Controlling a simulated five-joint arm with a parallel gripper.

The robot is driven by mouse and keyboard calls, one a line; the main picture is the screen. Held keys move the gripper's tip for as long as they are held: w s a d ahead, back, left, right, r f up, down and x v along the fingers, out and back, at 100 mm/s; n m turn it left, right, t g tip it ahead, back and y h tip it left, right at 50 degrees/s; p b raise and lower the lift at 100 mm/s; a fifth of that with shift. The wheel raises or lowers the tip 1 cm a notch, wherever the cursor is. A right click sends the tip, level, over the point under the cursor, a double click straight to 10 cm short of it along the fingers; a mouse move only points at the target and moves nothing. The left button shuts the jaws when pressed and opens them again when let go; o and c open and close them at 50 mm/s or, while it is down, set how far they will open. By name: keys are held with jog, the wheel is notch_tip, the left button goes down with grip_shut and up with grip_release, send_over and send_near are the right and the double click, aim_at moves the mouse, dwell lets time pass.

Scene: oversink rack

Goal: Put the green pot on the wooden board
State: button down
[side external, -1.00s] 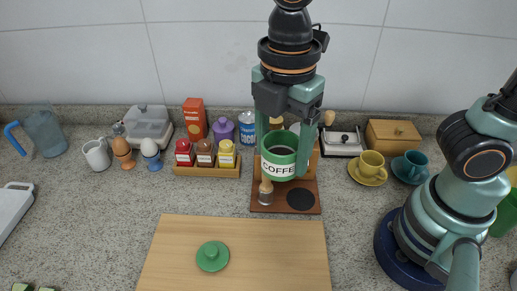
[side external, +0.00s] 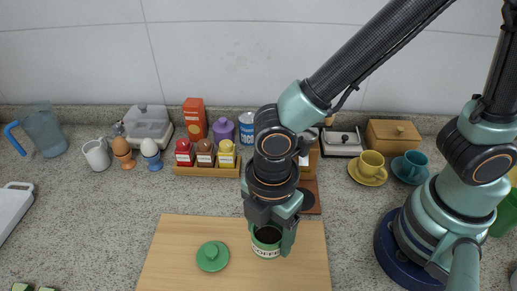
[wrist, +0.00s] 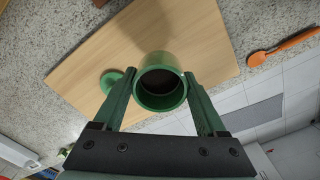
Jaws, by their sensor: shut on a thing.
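The green pot (side external: 267,243), with a white label reading COFFE, is upright between the fingers of my gripper (side external: 270,240). My gripper is shut on it. In the side external view the pot is over the right part of the wooden board (side external: 185,240); I cannot tell whether its base touches the board. In the wrist view the open, dark-inside pot (wrist: 160,82) sits between the two fingers (wrist: 160,95), with the board (wrist: 110,50) behind it. A round green lid (side external: 212,256) with a knob lies on the board left of the pot.
A spice rack (side external: 207,168) with several jars stands behind the board. A brown stand with a dark disc (side external: 307,198) is partly hidden behind my gripper. Yellow (side external: 369,168) and teal (side external: 410,167) cups are at right. An orange spoon (wrist: 280,47) shows in the wrist view.

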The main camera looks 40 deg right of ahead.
aim_at(268, 242)
jog(key=shift+f, duration=2.95)
jog(key=shift+f, duration=0.1)
grip_release()
